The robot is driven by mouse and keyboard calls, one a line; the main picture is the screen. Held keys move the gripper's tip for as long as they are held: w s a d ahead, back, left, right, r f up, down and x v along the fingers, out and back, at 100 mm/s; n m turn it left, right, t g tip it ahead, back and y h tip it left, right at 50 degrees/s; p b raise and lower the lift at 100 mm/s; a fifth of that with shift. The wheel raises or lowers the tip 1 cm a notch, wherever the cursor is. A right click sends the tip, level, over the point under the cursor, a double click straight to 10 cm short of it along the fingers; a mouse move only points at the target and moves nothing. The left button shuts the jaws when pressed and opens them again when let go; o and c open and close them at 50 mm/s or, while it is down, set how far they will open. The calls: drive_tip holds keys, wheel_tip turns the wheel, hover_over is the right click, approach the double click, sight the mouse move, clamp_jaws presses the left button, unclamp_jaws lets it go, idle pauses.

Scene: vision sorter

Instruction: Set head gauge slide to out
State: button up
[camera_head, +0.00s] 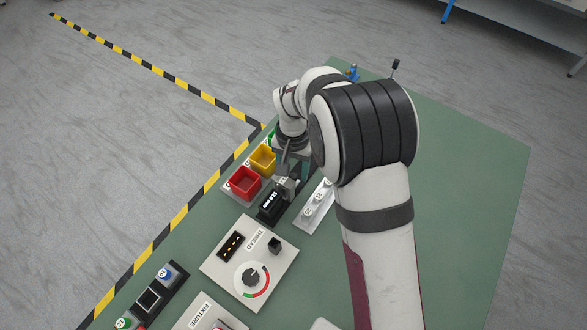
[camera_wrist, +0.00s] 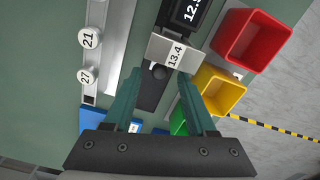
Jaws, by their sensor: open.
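The gauge has a black display box (camera_head: 271,204), also at the top of the wrist view (camera_wrist: 190,12). In the head view my gripper (camera_head: 290,178) is just behind the display, and my arm hides part of this area.
A red bin (camera_head: 244,183) and a yellow bin (camera_head: 262,159) stand left of the gauge; a green bin (camera_wrist: 179,122) is beyond. A silver rail with numbered white buttons (camera_head: 318,205) lies right. The thread panel (camera_head: 250,257) with a dial is in front. The green table is bare at right.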

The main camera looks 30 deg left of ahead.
drive_tip(key=shift+f, duration=0.55)
clamp_jaws()
idle(1.0)
